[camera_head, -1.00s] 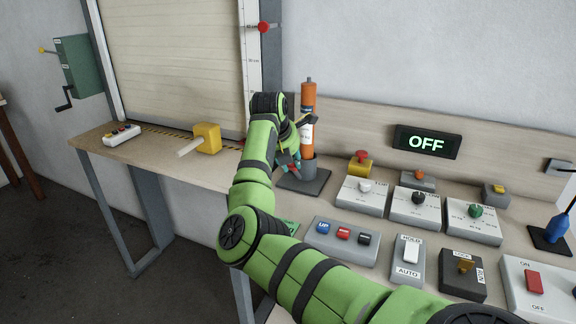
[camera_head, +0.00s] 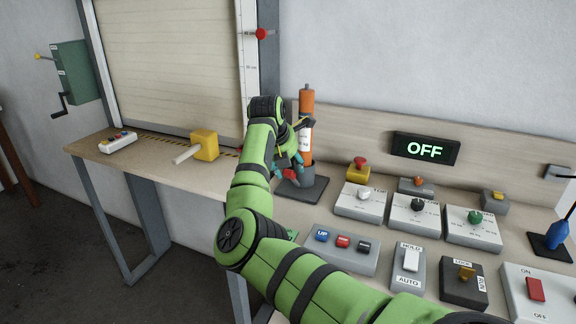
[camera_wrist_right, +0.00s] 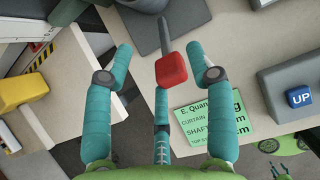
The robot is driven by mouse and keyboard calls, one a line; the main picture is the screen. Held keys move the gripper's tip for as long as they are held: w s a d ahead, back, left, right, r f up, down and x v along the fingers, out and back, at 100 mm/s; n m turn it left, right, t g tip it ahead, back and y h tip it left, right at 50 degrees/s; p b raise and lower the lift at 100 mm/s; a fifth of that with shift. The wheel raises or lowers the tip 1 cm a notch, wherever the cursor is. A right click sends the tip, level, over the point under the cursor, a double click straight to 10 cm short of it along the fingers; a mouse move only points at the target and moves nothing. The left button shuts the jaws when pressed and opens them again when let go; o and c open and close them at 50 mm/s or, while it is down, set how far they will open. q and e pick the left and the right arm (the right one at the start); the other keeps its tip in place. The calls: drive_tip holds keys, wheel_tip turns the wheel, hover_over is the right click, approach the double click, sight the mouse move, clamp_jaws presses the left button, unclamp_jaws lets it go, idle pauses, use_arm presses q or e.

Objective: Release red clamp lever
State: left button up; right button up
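The red knob of the clamp lever (camera_wrist_right: 172,70) sits on a thin grey rod in the right wrist view. It also shows in the head view (camera_head: 289,174), low beside the orange cylinder (camera_head: 306,130) on its dark grey stand (camera_head: 301,192). My right gripper (camera_wrist_right: 160,58) is open, its teal fingers spread on both sides of the red knob, with a third finger below it. I see clear gaps between the side fingers and the knob. In the head view the right gripper (camera_head: 292,150) is at the cylinder, partly hidden by my arm.
A green printed card (camera_wrist_right: 208,122) lies on the bench by the gripper. A button box (camera_head: 341,246) and several switch boxes fill the bench to the right, below an OFF display (camera_head: 425,148). A yellow block with a handle (camera_head: 205,146) stands to the left.

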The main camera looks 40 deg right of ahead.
drive_tip(key=shift+s, duration=0.1)
drive_tip(key=v, duration=1.2)
